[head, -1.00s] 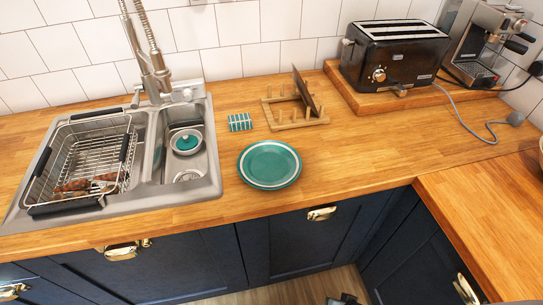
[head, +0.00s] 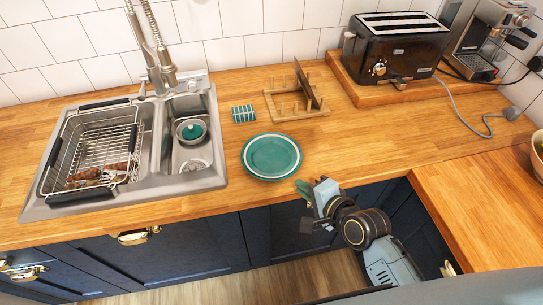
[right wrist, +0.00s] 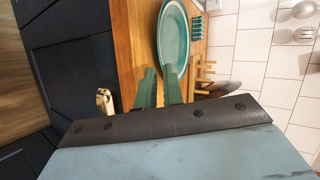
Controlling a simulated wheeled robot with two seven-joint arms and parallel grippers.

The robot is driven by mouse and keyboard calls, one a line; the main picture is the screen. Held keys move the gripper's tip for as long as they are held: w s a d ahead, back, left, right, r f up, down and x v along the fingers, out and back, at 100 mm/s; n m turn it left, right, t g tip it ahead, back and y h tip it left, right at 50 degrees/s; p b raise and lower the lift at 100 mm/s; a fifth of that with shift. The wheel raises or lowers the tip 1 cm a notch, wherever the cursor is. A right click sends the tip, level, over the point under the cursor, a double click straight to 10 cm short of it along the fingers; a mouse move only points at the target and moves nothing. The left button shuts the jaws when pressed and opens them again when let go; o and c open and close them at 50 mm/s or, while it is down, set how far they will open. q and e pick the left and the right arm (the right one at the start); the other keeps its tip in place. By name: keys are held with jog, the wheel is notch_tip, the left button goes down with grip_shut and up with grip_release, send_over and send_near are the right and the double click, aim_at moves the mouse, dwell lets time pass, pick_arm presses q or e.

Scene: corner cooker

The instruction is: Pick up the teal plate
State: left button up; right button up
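The teal plate (head: 272,156) has a pale ring near its rim and lies flat on the wooden counter, close to the front edge. It also shows in the right wrist view (right wrist: 173,38), just beyond my fingertips. My right gripper (head: 303,188) is at the counter's front edge, below and right of the plate, not touching it. In the right wrist view the two green fingers of my right gripper (right wrist: 160,70) stand a little apart with nothing between them. My left gripper is out of view.
A wooden dish rack (head: 296,103) holding a brown board stands behind the plate, beside a small teal striped item (head: 243,114). The sink (head: 150,187) with a wire basket (head: 97,150) is at left. A toaster (head: 396,48) stands back right. Counter right of the plate is clear.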

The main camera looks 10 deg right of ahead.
aim_at(287, 174)
jog(key=x, duration=0.5)
jog(key=d+x, duration=0.1)
jog(key=x, duration=0.1)
jog(key=shift+w+a, duration=0.15)
jog(key=shift+w, duration=0.3)
grip_shut()
